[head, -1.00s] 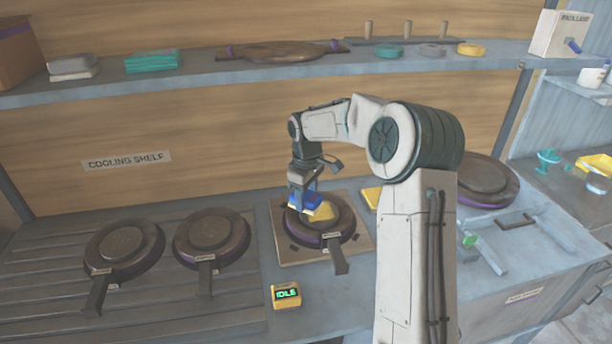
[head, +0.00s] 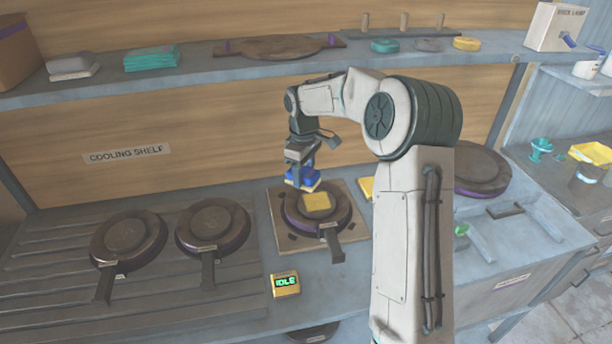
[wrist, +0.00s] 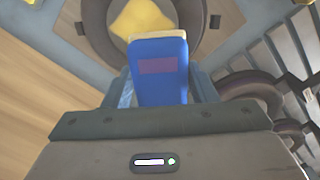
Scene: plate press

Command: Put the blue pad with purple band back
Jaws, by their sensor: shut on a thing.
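My gripper (head: 301,172) is shut on the blue pad with purple band (head: 302,177) and holds it in the air over the back edge of the round plate on the wooden board. In the wrist view the blue pad (wrist: 159,84) sits between the fingers, with its purple band facing the camera and a pale yellow edge at its far end. A yellow square pad (head: 317,202) lies on top of the round dark plate (head: 297,215). It also shows in the wrist view (wrist: 142,18), beyond the held pad.
Two round plates with handles (head: 128,240) (head: 213,228) lie on the slatted cooling shelf at left. A small box reading IDLE (head: 286,284) stands in front of the board. Another yellow piece (head: 366,188) is partly behind my arm. An upper shelf (head: 230,76) runs above.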

